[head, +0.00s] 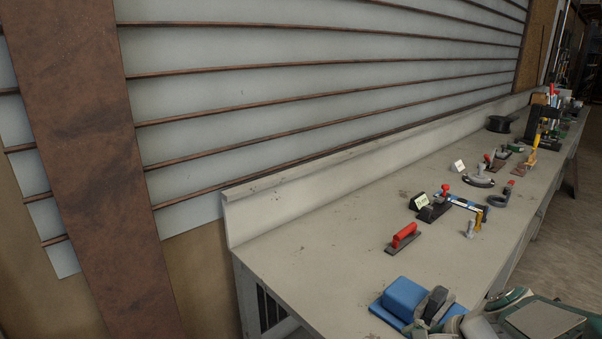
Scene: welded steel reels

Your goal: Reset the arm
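My body and arm parts, teal-green and grey, show at the bottom right corner, in front of the bench's near right edge. I cannot make out my gripper or its fingers among them. The frame does not show whether it holds anything. No other object is named by the task.
A long grey workbench (310,257) runs along a slatted wall (300,95). A blue tool or vise (405,299) stands at its near end, close to my arm parts. A red-handled float (403,237) and several tools lie farther along. Floor (556,222) is open at right.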

